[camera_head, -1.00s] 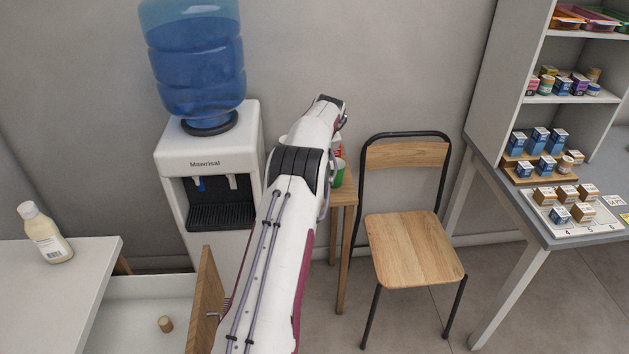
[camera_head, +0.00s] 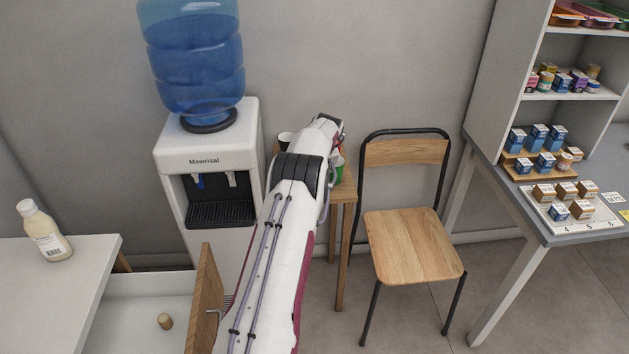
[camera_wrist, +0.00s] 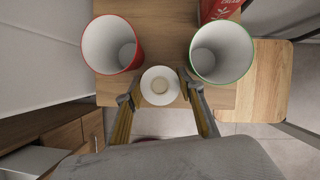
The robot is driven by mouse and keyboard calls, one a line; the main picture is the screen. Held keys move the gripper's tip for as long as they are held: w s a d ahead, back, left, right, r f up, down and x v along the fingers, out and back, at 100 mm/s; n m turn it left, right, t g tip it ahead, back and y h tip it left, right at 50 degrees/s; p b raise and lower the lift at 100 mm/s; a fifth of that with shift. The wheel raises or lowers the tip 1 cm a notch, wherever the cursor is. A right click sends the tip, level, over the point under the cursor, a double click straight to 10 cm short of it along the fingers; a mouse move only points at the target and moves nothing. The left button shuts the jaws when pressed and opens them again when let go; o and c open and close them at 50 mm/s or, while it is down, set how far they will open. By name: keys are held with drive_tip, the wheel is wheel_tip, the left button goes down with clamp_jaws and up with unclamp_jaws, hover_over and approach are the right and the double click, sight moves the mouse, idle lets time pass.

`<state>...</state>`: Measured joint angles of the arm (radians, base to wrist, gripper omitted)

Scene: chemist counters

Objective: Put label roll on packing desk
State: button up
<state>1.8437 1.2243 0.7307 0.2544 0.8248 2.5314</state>
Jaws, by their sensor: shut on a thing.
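The label roll (camera_wrist: 160,86), a white ring with a paler core, is between the two fingertips of my gripper (camera_wrist: 159,90) in the wrist view. My gripper is shut on it, over the edge of a small wooden table (camera_wrist: 222,97). In the head view my arm hides the roll and my gripper. A grey desk (camera_head: 540,222) with several small boxes stands at the right and a white counter (camera_head: 45,290) at the left. I cannot tell which one is the packing desk.
A red cup (camera_wrist: 112,45) and a green cup (camera_wrist: 221,50) flank the roll closely. A red package (camera_wrist: 215,9) stands behind. A water dispenser (camera_head: 207,165), chair (camera_head: 412,245) and open drawer (camera_head: 150,290) are nearby. A bottle (camera_head: 45,235) stands on the white counter.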

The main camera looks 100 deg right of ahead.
drive_tip(key=shift+f, duration=0.85)
drive_tip(key=shift+f, duration=0.15)
drive_tip(key=o, duration=0.8)
drive_tip(key=shift+o, duration=0.2)
drive_tip(key=shift+r, duration=0.2)
drive_tip(key=v, duration=1.2)
drive_tip(key=shift+d, duration=0.1)
drive_tip(key=shift+c, duration=0.3)
